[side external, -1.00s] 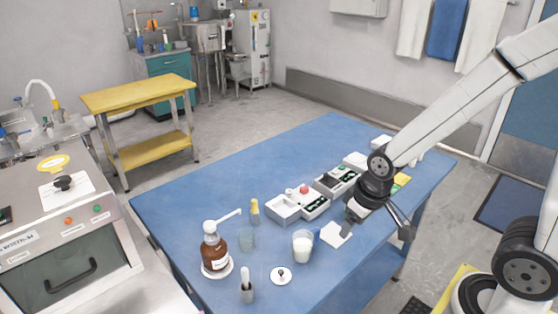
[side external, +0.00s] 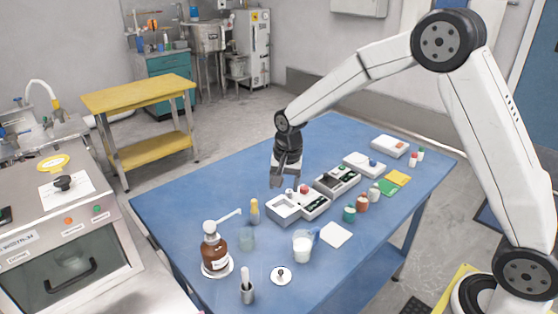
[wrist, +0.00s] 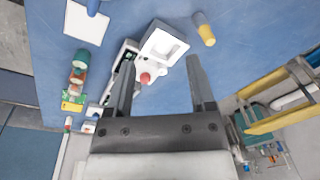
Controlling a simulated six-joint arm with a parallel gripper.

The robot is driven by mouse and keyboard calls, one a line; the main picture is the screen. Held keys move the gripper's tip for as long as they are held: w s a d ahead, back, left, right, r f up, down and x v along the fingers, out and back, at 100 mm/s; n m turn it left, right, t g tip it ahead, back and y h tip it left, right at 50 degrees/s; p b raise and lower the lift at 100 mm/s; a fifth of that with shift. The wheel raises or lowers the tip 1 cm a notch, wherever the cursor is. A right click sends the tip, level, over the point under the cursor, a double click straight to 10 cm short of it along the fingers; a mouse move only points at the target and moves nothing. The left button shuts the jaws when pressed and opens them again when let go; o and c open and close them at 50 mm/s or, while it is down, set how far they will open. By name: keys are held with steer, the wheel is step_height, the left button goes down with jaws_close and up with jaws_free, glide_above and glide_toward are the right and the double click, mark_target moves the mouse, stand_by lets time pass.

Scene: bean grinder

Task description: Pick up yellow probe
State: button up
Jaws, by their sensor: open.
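The yellow probe (side external: 255,211) stands on the blue table, left of the white open-topped box. In the wrist view the yellow probe (wrist: 204,29) shows near the top, beyond the tip of the right finger. My gripper (side external: 283,183) is in the air above the back of the white boxes, right of the probe and higher. In the wrist view my gripper (wrist: 158,58) has its two fingers wide apart. Nothing is held between them, and the white box lies below.
The white box (side external: 284,207) and a unit with a red button (side external: 304,190) stand near the probe. The blue table (side external: 200,195) is clear at the left.

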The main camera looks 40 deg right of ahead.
mark_target(254, 200)
steer(key=shift+w+a+f+m+g, duration=0.1)
steer(key=shift+w+f+m+g, duration=0.1)
steer(key=shift+w+f+m, duration=1.05)
steer(key=shift+w+a+f+m+g, duration=0.2)
steer(key=shift+w+f+m, duration=0.2)
steer(key=shift+w+m, duration=1.6)
steer(key=shift+w+a+f+m+g, duration=0.15)
steer(key=shift+w+f+m, duration=0.7)
steer(key=shift+w, duration=1.5)
steer(key=shift+d+f, duration=0.1)
steer(key=shift+f, duration=1.2)
steer(key=shift+f, duration=0.1)
steer(key=shift+w+f, duration=0.15)
steer(key=shift+f, duration=2.35)
jaws_close()
